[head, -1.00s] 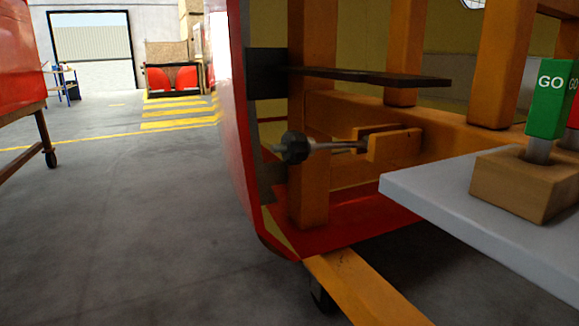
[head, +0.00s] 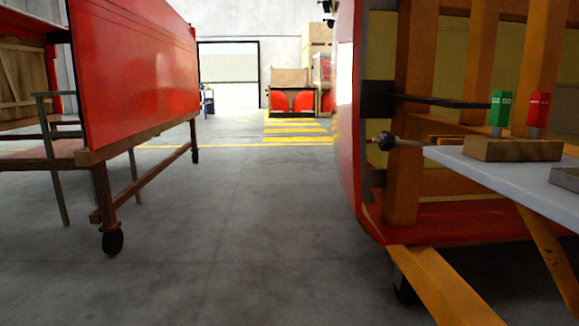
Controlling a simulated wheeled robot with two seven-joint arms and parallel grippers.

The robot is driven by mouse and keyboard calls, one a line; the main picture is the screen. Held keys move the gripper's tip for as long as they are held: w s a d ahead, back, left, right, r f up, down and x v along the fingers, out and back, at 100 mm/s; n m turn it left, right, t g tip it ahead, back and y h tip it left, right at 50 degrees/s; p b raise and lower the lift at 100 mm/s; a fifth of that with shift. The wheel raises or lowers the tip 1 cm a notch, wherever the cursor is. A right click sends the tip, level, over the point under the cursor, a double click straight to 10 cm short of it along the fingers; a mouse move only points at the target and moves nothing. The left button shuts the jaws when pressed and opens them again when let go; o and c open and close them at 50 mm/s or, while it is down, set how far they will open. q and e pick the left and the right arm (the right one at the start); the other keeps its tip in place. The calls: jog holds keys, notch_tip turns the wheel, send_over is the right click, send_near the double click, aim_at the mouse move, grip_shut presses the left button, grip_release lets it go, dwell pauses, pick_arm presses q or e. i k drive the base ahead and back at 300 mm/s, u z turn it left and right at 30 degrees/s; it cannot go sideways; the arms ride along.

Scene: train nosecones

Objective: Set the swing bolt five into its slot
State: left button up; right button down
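A swing bolt with a dark round knob (head: 386,141) sticks out at the left edge of the orange frame, beside the red shell. Its rod runs right, and its far end is hidden behind the grey shelf. An orange frame beam (head: 408,185) stands just behind it. I cannot tell whether the bolt sits in a slot, and no number is readable on it. Neither of my grippers is in view.
A grey shelf (head: 480,168) holds a wooden block (head: 512,149) with green and red tags. A dark flat plate (head: 440,101) juts out above the bolt. A red panel on a wheeled trolley (head: 140,70) stands left. The grey floor (head: 260,220) between is clear.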

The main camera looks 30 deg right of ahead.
aim_at(378, 140)
jog(key=u, duration=0.25)
jog(key=i, duration=1.9)
jog(key=z, duration=1.6)
jog(key=i, duration=0.85)
jog(key=z, duration=0.8)
